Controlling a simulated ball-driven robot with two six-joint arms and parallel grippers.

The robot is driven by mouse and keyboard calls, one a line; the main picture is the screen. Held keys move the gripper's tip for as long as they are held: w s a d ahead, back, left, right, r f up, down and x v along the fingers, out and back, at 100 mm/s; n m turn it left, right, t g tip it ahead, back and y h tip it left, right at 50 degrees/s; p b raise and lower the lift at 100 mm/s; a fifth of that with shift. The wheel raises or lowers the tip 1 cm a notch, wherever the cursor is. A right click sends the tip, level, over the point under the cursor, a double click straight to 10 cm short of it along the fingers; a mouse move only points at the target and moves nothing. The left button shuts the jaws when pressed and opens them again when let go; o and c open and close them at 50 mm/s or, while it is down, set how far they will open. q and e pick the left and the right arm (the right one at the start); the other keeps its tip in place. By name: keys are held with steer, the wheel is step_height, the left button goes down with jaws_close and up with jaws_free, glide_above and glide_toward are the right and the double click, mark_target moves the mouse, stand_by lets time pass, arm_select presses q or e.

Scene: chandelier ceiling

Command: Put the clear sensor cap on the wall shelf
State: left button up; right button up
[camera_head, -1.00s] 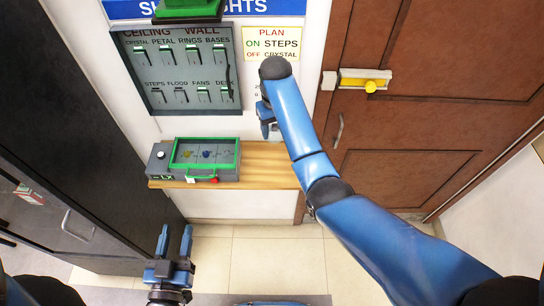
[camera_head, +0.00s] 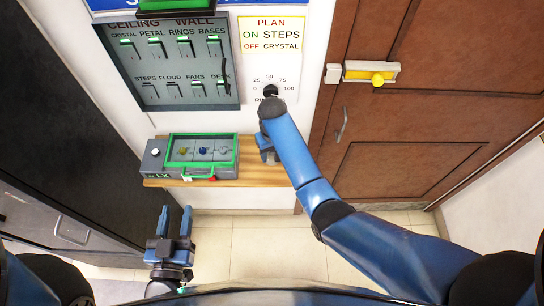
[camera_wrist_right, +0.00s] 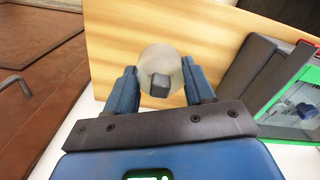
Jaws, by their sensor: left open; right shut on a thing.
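The clear sensor cap (camera_wrist_right: 158,55) is a round, translucent piece with a small dark block on its near side. My right gripper (camera_wrist_right: 158,68) is shut on it, one blue finger at each side. In the head view my right gripper (camera_head: 268,153) is in front of the right part of the wall shelf (camera_head: 242,174), a light wooden plank. The wrist view shows the plank (camera_wrist_right: 225,40) behind the cap; whether they touch I cannot tell. In the head view the cap is not clearly visible. My left gripper (camera_head: 175,220) is open and empty, low in front of the shelf.
A grey box with a green-framed lid (camera_head: 200,150) fills the shelf's left part. Above are a switch panel (camera_head: 175,65) and a dial (camera_head: 271,90), partly covered by my arm. A brown door (camera_head: 440,120) stands right, a dark cabinet (camera_head: 70,110) left.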

steer(key=shift+s+f+b, duration=0.3)
steer(key=shift+f+b, duration=0.1)
steer(key=shift+f, duration=0.05)
step_height(320, 180, down, 3)
steer(key=shift+b, duration=1.2)
steer(key=shift+w+f, duration=0.25)
steer(key=shift+w, duration=0.1)
steer(key=shift+s+r, duration=0.1)
steer(key=shift+s, duration=0.05)
steer(key=shift+s, duration=0.15)
steer(key=o, duration=0.7)
steer(key=shift+c, duration=0.2)
steer(key=o, duration=0.3)
steer(key=shift+o, duration=0.2)
